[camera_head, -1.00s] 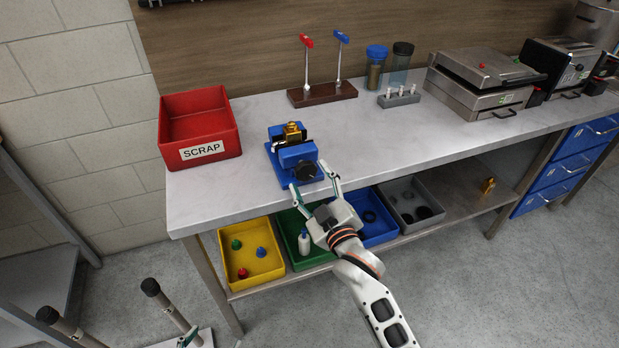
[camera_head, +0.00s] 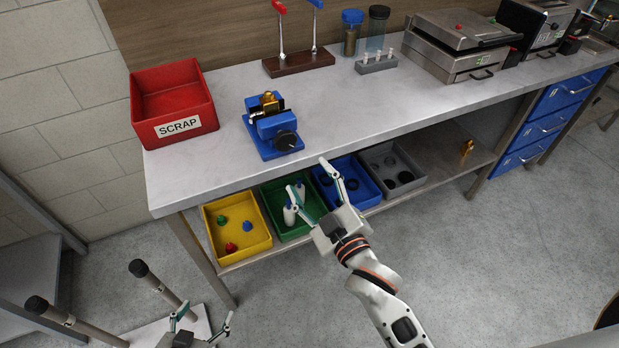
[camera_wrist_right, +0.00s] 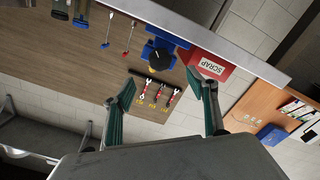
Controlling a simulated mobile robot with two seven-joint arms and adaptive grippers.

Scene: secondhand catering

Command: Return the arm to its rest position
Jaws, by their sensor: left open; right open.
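My right gripper (camera_head: 308,177) is open and empty, out in front of the bench edge and over the shelf bins in the head view. Its spread fingers also show in the right wrist view (camera_wrist_right: 160,92). It is apart from the blue vise (camera_head: 272,129), which stands on the bench top with a brass-coloured part (camera_head: 268,99) at its jaws. The vise also shows in the wrist view (camera_wrist_right: 160,46). My left gripper (camera_head: 204,316) is open and empty, low at the bottom left of the head view.
A red SCRAP bin (camera_head: 174,102) stands on the bench (camera_head: 360,108). Below are a yellow bin (camera_head: 238,249), a green bin (camera_head: 290,236), a blue bin (camera_head: 368,196) and a grey bin (camera_head: 412,184). A tool stand (camera_head: 300,61) is at the back. The floor in front is clear.

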